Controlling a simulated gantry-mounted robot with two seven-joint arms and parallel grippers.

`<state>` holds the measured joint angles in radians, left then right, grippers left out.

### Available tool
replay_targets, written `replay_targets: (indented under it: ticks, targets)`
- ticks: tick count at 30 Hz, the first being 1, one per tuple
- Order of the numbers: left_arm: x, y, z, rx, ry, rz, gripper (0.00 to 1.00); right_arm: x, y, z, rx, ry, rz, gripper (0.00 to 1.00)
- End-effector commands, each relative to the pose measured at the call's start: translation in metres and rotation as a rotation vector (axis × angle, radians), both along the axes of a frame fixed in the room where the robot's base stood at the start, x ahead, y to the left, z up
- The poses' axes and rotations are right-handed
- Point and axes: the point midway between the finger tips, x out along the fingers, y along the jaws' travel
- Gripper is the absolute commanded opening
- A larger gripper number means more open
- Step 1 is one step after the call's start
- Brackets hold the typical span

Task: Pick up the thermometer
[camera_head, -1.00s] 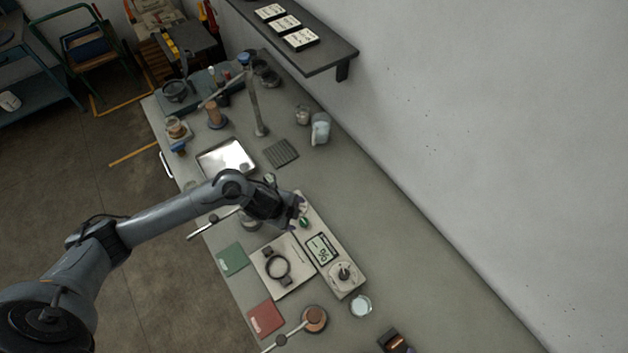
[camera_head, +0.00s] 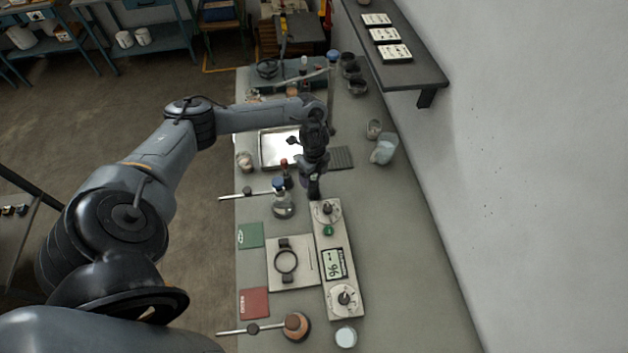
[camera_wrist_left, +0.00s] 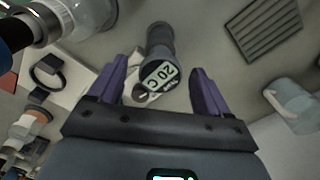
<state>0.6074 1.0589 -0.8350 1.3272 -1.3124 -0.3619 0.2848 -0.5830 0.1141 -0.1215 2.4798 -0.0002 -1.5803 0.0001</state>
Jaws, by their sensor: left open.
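The thermometer (camera_wrist_left: 158,72), a grey cylinder with a small display reading about 20 C, shows in the left wrist view. It lies between the two purple fingers of my left gripper (camera_wrist_left: 160,80), which are open, with gaps on both sides. In the head view my left gripper (camera_head: 314,185) points down just beyond the far end of the long instrument panel. I cannot make out the thermometer there for certain. My right gripper is in neither view.
The instrument panel (camera_head: 343,290) has dials and a readout. A flask (camera_head: 283,206) stands left of my gripper. A ring on a plate (camera_head: 275,284), a metal tray (camera_head: 268,150), a ridged dark pad (camera_head: 342,159) and a jug (camera_head: 384,150) are nearby. The bench's right side is mostly clear.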

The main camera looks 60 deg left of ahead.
Motion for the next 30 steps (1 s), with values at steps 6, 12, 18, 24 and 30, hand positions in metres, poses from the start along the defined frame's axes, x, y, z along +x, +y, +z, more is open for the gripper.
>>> replay_targets:
  ticks: [6, 12, 18, 24, 30]
  targets:
    - [-0.002, 0.002, -0.016, 0.001, 0.001, 0.001, 0.78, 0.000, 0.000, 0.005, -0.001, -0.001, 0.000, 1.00]
    - [-0.002, 0.004, -0.043, 0.000, 0.001, 0.001, 0.78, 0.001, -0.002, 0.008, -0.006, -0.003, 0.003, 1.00]
    - [-0.002, 0.004, -0.053, 0.001, -0.001, -0.001, 0.78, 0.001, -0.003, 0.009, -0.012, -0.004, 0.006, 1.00]
    - [-0.002, 0.004, -0.053, 0.001, -0.001, -0.001, 0.78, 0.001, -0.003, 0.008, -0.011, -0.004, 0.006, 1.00]
    - [-0.002, 0.004, -0.053, 0.001, -0.001, -0.001, 0.47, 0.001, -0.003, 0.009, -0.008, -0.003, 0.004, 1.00]
